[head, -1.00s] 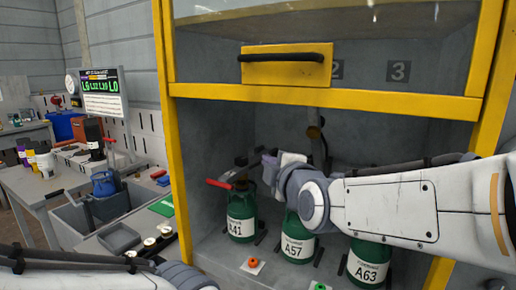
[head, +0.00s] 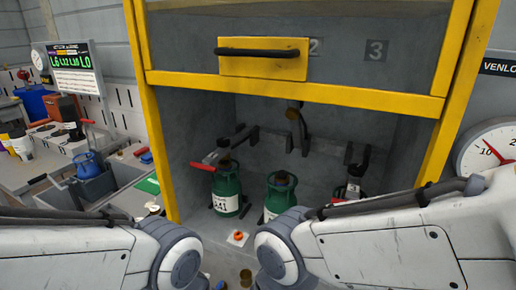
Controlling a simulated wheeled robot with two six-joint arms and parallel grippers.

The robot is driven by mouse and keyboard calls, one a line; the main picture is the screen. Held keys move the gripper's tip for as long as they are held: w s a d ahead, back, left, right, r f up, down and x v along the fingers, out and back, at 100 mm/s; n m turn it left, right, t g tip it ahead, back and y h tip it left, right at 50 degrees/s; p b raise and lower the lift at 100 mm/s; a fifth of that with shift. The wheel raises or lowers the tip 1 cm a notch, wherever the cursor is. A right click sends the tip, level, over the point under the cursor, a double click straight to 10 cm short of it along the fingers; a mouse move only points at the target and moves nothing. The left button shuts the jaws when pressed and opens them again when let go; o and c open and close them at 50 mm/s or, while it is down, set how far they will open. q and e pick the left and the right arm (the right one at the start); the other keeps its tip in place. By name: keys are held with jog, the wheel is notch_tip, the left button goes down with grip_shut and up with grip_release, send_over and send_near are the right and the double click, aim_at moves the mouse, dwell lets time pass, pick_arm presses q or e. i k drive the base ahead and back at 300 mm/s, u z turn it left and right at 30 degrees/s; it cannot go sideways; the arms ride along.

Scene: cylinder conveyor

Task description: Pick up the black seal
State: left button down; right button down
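I cannot make out a black seal in the head view. An orange ring-like piece (head: 237,237) sits on a small white pad on the cabinet floor, in front of the green cylinders. My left arm comes in from the lower left and my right arm from the lower right. Their rounded wrist joints face each other low in the picture. Both grippers are out of sight, below the frame or behind my arms. The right arm covers part of the cabinet floor and the lower parts of the middle and right cylinders.
A yellow-framed cabinet (head: 157,150) with a raised front panel holds a left green cylinder (head: 226,190), a middle one (head: 279,194) and a right one mostly hidden. A red-handled lever (head: 203,166) juts out at left. Left is a workbench with a blue container (head: 88,165). A gauge (head: 492,150) hangs right.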

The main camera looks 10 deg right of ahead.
aim_at(282, 174)
jog(key=k, duration=1)
jog(key=u, duration=0.9)
jog(key=i, duration=0.75)
jog(key=z, duration=0.65)
jog(key=i, duration=0.6)
jog(key=z, duration=0.5)
